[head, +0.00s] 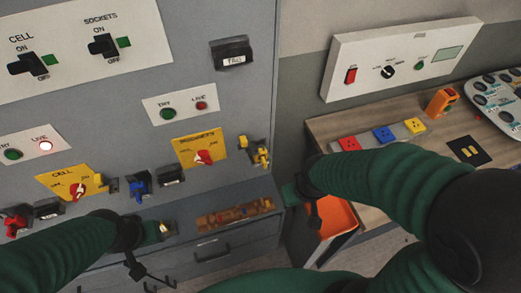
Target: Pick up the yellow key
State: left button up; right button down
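A yellow key-like piece (261,152) sits in a dark fitting on the right edge of the grey cabinet front, right of the yellow SOCKETS plate (199,149). A second small yellow piece (98,181) sits at the yellow CELL plate (69,182), right of its red knob. My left gripper (162,230) is in front of the cabinet, below the blue piece; its tip looks brassy and its fingers are too small to read. My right gripper (289,194) is below and right of the yellow piece at the cabinet edge, apart from it in the picture; its fingers are not clear.
A blue piece (140,183) and a red piece (15,222) sit in similar fittings. A wooden strip of small items (235,214) lies on the lower ledge. An orange bin (339,216) and a wooden bench (322,127) with coloured blocks are at right.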

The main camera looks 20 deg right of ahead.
aim_at(263, 162)
jog(key=l+u, duration=0.3)
jog(key=u, duration=0.15)
jog(key=k+l+u, duration=0.1)
jog(key=l+u, duration=0.2)
jog(key=u, duration=0.2)
jog(key=k+l+u, duration=0.15)
jog(key=u, duration=0.3)
jog(key=l, duration=0.1)
